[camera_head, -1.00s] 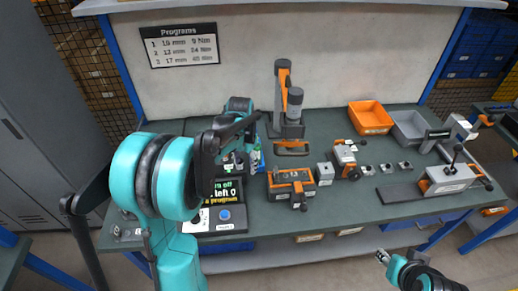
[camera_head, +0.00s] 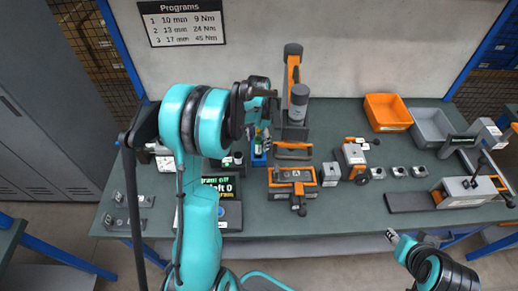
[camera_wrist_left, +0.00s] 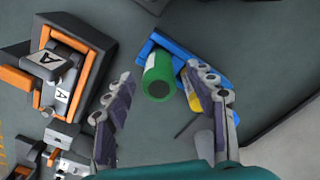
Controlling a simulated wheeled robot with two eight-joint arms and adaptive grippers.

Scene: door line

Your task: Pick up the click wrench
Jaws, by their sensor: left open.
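A green cylindrical handle (camera_wrist_left: 158,76) stands end-on toward the camera at a blue holder (camera_wrist_left: 186,52) in the left wrist view. I cannot tell for certain that it is the click wrench. A yellow handle (camera_wrist_left: 200,92) is beside it, partly behind a finger. My left gripper (camera_wrist_left: 160,88) is open, with its two fingers on either side of the green handle; contact is not clear. In the head view the blue holder (camera_head: 260,154) is on the bench, just below my left gripper (camera_head: 262,112). My right gripper (camera_head: 391,236) is low, off the bench's front edge, its jaws too small to read.
An orange-and-grey fixture (camera_head: 293,182) and a tall press (camera_head: 295,95) stand close right of the holder. A screen unit (camera_head: 225,215) is in front, partly hidden by my arm. Orange (camera_head: 387,112) and grey (camera_head: 431,126) bins are at the back right.

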